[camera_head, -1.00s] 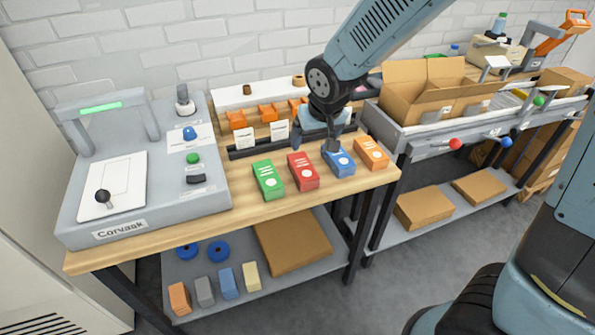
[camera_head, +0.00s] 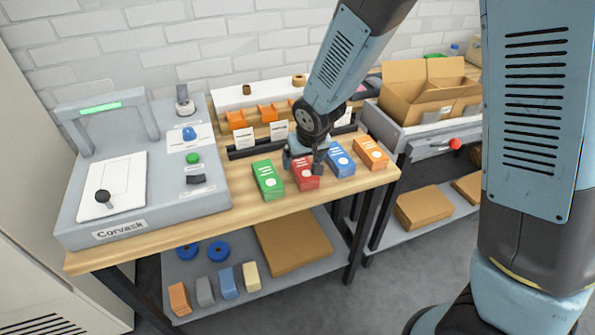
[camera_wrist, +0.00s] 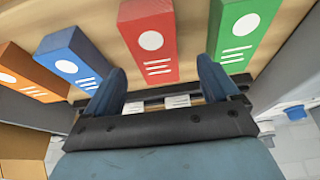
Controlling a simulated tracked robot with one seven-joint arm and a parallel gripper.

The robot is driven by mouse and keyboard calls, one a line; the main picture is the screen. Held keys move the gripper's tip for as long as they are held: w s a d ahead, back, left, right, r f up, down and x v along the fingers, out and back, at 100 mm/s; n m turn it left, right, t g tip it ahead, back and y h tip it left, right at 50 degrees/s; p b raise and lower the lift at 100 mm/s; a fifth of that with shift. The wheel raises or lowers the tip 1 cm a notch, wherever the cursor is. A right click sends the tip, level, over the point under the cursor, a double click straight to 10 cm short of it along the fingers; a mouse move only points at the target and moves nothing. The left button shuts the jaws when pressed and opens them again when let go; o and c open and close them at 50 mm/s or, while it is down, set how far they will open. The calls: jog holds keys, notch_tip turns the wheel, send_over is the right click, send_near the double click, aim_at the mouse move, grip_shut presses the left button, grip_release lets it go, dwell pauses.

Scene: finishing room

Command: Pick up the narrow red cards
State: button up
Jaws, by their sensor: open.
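The red card pack (camera_head: 304,182) is a narrow box with white markings, standing on the wooden table between a green pack (camera_head: 267,181) and a blue pack (camera_head: 340,161). My gripper (camera_head: 305,162) is over the red pack in the head view and hides part of it. In the wrist view my gripper (camera_wrist: 160,72) is open and empty. Its two blue fingers lie to either side of the near end of the red pack (camera_wrist: 150,42). I cannot tell how far above the table the fingertips are.
An orange pack (camera_head: 370,153) stands at the right end of the row. A grey machine (camera_head: 150,215) fills the table's left side. Orange holders (camera_head: 267,113) and a dark rail are behind the packs. An open cardboard box (camera_head: 418,95) stands on the bench to the right.

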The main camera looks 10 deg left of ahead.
aim_at(303, 166)
jog(key=x, duration=0.3)
jog(key=shift+d+f, duration=0.2)
jog(key=shift+x, duration=0.95)
jog(key=c, duration=1.2)
